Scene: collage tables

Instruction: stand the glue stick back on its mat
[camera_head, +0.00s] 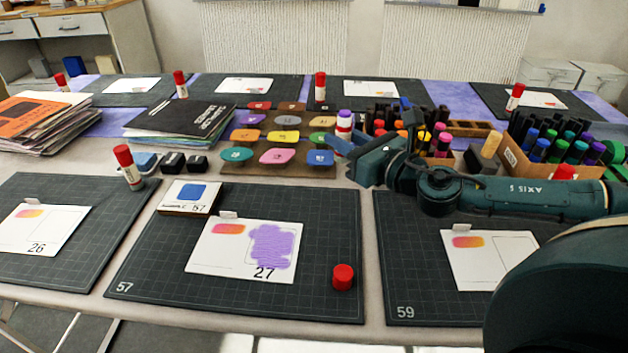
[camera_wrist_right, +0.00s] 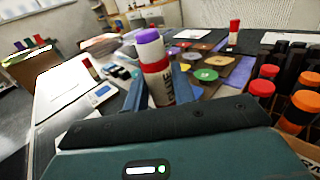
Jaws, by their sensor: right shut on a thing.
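My right gripper (camera_head: 341,142) is shut on a glue stick (camera_head: 344,121) and holds it upright beyond mat 57, near the colour tiles. The stick has a white body, a red collar and a purple top; in the right wrist view the stick (camera_wrist_right: 156,70) stands between the two blue fingers. I cannot tell whether its base touches the table. Mat 57 (camera_head: 150,268) is dark and gridded. A loose red cap (camera_head: 343,277) sits on its right side. A card numbered 27 (camera_head: 215,258) with a purple scribble lies on the mat. My left gripper is not in view.
Coloured tiles (camera_head: 277,155) lie left of my right gripper. Marker boxes (camera_head: 540,165) crowd the right. A sample block (camera_head: 188,203) is on mat 57's far left corner. Mat 57's right part is mostly clear.

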